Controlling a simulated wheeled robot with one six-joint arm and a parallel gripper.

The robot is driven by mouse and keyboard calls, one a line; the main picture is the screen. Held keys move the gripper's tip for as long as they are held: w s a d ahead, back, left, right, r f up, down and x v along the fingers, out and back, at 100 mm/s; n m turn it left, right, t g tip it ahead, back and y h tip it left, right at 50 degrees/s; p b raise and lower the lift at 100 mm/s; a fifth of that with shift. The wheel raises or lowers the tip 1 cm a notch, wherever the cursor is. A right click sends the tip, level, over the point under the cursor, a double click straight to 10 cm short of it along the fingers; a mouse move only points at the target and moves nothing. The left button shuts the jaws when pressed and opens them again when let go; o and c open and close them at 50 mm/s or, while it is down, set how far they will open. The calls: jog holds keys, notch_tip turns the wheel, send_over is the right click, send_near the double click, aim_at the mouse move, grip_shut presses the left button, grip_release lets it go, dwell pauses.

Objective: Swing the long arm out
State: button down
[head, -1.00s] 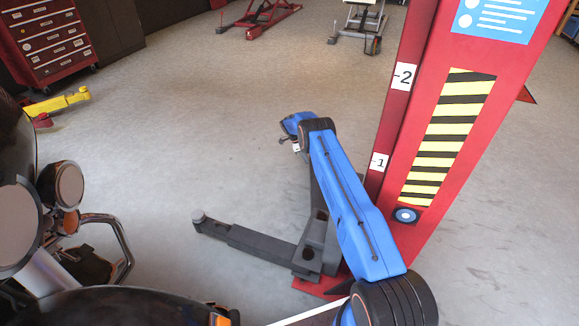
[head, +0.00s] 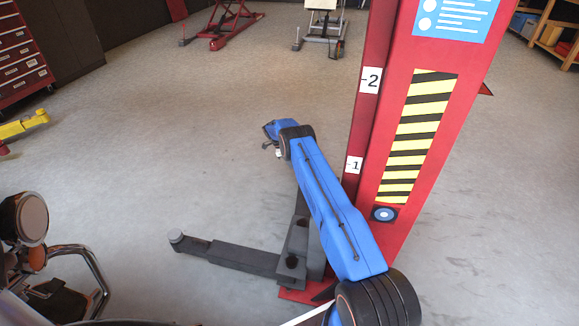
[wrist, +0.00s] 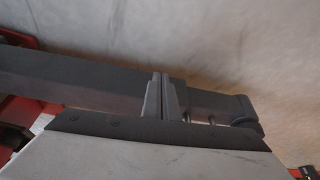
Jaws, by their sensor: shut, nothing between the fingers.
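The red lift post (head: 395,130) stands right of centre in the head view. Two dark grey lift arms show at its foot. One lift arm (head: 235,256) reaches left along the floor and ends in a round pad. The other (head: 300,235) runs away from me, partly hidden behind my blue arm; I cannot tell from this view which one is longer. My gripper (head: 270,145) is small at the far end of my arm. In the wrist view its shut, empty fingers (wrist: 162,97) stand against or just in front of a dark bar (wrist: 85,77) with a round end at right; contact is unclear.
Part of a motorcycle (head: 30,245) is at the lower left. A yellow tool (head: 25,125) and a red tool chest (head: 20,55) are at the left. Red (head: 228,25) and grey (head: 320,30) lifts stand at the back. The floor left of the post is largely clear.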

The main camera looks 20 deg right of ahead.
jog(key=v, duration=1.7)
jog(key=shift+s+a, duration=0.2)
jog(key=shift+s, duration=0.2)
jog(key=shift+r, duration=0.1)
